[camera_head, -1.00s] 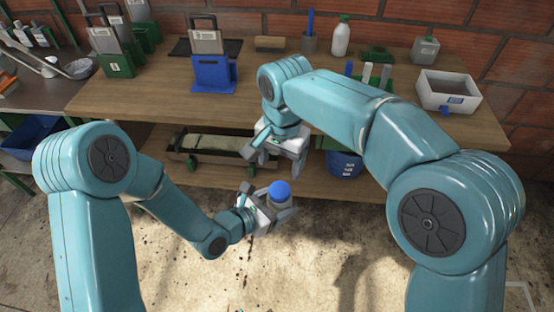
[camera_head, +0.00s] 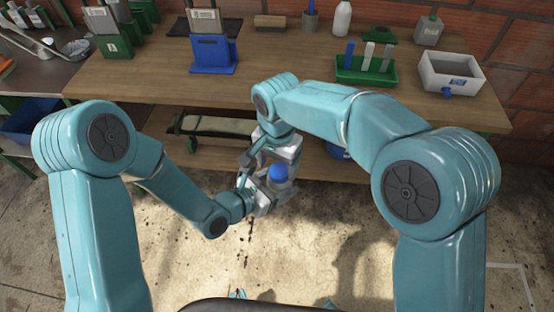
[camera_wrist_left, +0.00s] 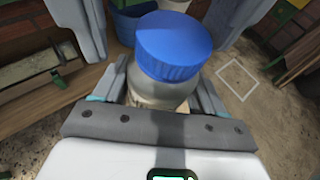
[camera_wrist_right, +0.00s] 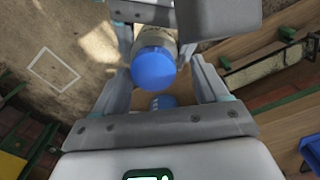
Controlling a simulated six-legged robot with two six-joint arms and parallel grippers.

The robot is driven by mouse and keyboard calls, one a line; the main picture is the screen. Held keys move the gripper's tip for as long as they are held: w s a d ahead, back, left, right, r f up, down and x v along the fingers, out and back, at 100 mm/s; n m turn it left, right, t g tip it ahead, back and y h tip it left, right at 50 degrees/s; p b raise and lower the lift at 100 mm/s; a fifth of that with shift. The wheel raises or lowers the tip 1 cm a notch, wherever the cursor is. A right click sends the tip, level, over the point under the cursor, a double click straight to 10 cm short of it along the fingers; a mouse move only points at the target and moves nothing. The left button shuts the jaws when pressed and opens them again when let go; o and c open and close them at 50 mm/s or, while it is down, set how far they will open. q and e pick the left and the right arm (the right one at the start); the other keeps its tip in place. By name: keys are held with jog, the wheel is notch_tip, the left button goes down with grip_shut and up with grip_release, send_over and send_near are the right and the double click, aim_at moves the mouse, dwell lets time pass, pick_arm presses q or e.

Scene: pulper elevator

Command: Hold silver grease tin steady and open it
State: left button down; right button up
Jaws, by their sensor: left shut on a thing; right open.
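The silver grease tin (camera_wrist_left: 155,88) with a ribbed blue lid (camera_wrist_left: 173,45) is in my left gripper, in front of the workbench. In the head view the blue lid (camera_head: 279,173) shows above my left gripper (camera_head: 268,193), which is shut around the tin's body. My right gripper (camera_head: 270,160) is open, close to the lid. In the right wrist view the lid (camera_wrist_right: 152,68) shows between its spread fingers, with part of the tin body (camera_wrist_right: 160,38) beyond. The lid is on the tin. I cannot tell whether a right finger touches it.
The wooden workbench (camera_head: 150,95) holds a blue stand (camera_head: 213,55), a green tray (camera_head: 365,72) and a white bin (camera_head: 450,75). A lower shelf (camera_head: 160,145) under it carries a long covered item (camera_head: 215,125). The concrete floor in front is clear.

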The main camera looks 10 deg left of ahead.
jog(key=shift+a, duration=0.1)
jog(key=c, duration=1.1)
jog(key=n, duration=0.6)
jog(key=shift+s+a+r, duration=0.1)
jog(key=n, duration=0.5)
jog(key=shift+s, duration=0.1)
jog(key=n, duration=0.5)
jog(key=shift+n, duration=0.4)
jog(key=n, duration=0.5)
jog(key=shift+d, duration=0.2)
jog(key=n, duration=0.2)
jog(key=shift+n, duration=0.4)
jog(key=n, duration=0.5)
jog(key=shift+d, duration=0.15)
jog(key=n, duration=0.2)
jog(key=shift+n, duration=0.4)
jog(key=n, duration=0.5)
jog(key=shift+r, duration=0.1)
jog(key=n, duration=0.5)
jog(key=shift+w+d, duration=0.1)
jog(key=shift+w, duration=0.2)
jog(key=n, duration=0.5)
jog(key=shift+w, duration=0.15)
